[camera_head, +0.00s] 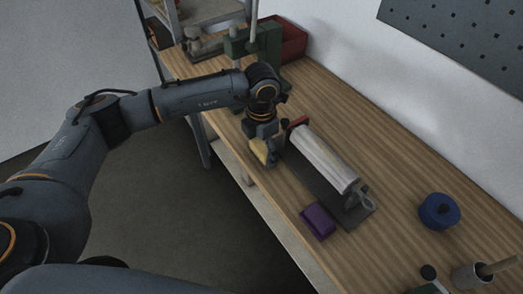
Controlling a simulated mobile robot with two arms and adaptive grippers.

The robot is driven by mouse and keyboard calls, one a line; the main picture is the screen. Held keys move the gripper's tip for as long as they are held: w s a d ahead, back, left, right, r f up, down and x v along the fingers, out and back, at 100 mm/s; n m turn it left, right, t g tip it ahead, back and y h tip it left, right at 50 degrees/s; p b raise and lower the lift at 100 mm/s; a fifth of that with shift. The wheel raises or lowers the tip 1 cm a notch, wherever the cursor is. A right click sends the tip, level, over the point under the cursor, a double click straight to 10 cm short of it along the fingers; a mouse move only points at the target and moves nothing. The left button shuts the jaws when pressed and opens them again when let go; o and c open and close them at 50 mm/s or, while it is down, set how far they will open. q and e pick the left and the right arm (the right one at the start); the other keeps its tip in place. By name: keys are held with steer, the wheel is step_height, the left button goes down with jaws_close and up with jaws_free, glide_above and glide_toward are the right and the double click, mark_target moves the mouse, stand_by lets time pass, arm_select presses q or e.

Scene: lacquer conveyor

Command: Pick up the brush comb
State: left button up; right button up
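My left arm reaches in from the left over the wooden workbench (398,150). My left gripper (266,148) points down near the bench's front edge, just left of a pale roller (324,158) on a dark base. A small tan block-like thing (262,153) shows right at the fingers. I cannot tell if it is the brush comb, or if the fingers hold it or only stand in front of it. No other thing is clearly a brush comb. My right gripper is not in view.
A purple block (318,221) lies near the front edge. A blue round thing (439,211) and a grey cup (472,275) with a handle stand to the right. A red bin (293,42) and a green device (238,44) stand at the back. Bench between roller and wall is clear.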

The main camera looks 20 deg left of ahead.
arm_select(q)
steer(key=shift+c, duration=1.3)
steer(key=shift+r, duration=0.1)
steer(key=shift+r, duration=0.25)
step_height(320, 180, up, 2)
steer(key=shift+r+b, duration=0.1)
steer(key=shift+b, duration=0.25)
steer(key=s+a+r+b, duration=0.3)
steer(key=s+r+b, duration=0.1)
steer(key=s+r, duration=0.6)
steer(key=s, duration=0.3)
steer(key=shift+s, duration=0.4)
steer(key=shift+d, duration=0.1)
